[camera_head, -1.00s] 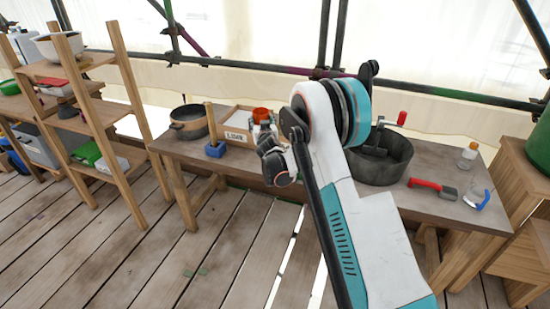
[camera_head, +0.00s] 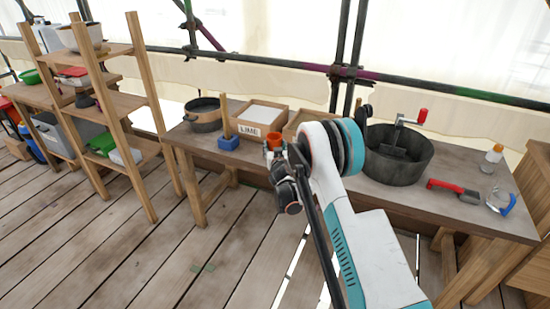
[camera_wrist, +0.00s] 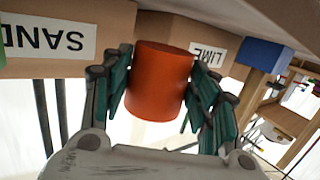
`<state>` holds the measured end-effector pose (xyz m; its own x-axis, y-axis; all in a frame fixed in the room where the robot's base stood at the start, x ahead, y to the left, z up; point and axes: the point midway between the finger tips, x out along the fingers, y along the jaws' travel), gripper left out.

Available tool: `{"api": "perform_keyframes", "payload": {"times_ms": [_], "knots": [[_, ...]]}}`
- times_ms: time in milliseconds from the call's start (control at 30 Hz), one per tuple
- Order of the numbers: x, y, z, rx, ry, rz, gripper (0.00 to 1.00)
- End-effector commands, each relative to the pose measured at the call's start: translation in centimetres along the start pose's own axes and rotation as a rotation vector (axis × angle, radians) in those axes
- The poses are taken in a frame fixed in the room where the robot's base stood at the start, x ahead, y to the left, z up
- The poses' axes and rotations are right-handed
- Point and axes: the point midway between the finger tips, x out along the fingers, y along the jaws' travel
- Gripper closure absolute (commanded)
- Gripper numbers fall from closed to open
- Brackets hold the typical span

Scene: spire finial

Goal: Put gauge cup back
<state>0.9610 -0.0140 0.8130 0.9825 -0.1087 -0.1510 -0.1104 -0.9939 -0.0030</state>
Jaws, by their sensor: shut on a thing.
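The gauge cup is an orange cylinder (camera_wrist: 160,80), held between the two finger pads of my gripper (camera_wrist: 158,92) in the wrist view. In the head view the orange cup (camera_head: 274,140) shows small beside my wrist, near the front edge of the bench (camera_head: 380,200). Behind it stand the box labelled LIME (camera_head: 262,116) and another open wooden box (camera_head: 298,122). The wrist view shows the SAND label (camera_wrist: 50,41) and LIME label (camera_wrist: 207,48) upside down beyond the cup. Whether the cup touches anything is hard to tell.
A black pot (camera_head: 203,115) is farther left. A dark mixing tub (camera_head: 398,156) with a red-handled crank is right of my arm. A red-handled brush (camera_head: 445,186) lies farther right.

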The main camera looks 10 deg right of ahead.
Motion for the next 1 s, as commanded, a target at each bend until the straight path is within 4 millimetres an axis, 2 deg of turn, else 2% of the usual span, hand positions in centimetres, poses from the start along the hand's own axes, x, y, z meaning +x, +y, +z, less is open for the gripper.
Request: {"api": "perform_keyframes", "payload": {"times_ms": [267,667,700,767,1000], "knots": [[0.6,0.0,3.8,0.000,0.000,0.000,0.69],[0.6,0.0,4.2,0.000,0.000,0.000,0.69],[0.6,0.0,4.2,0.000,0.000,0.000,0.39],[0.6,0.0,4.2,0.000,0.000,0.000,0.25],[0.6,0.0,4.2,0.000,0.000,0.000,0.25]]}}
